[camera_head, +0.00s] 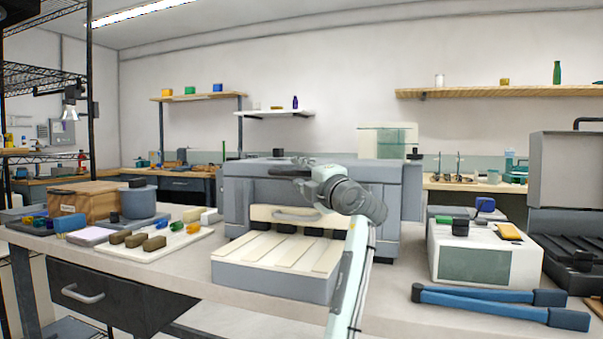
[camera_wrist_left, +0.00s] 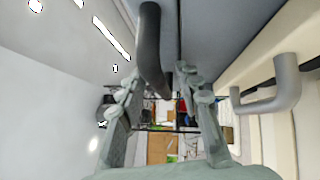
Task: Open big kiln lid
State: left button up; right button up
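The big kiln (camera_head: 398,190) is a wide blue-grey box at the middle of the table. Its top looks flat and its lid looks closed. My left gripper (camera_head: 282,171) is at the kiln's upper front, with the arm rising from the bottom. In the left wrist view a dark curved handle (camera_wrist_left: 151,45) on the blue-grey kiln face lies between the fingers of my left gripper (camera_wrist_left: 158,75). The fingers stand apart, and I see no clear grip. A grey handle (camera_wrist_left: 272,97) on the cream front shows at the right. My right gripper is not in view.
A slatted cream-topped block (camera_head: 270,262) stands before the kiln. Right are a white box (camera_head: 480,255), blue-handled tongs (camera_head: 480,299) and a grey unit with a raised panel (camera_head: 568,170). Left are a board with small blocks (camera_head: 130,250) and a wooden box (camera_head: 90,202).

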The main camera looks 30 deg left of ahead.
pick_arm(q)
grip_shut()
dwell(0.3)
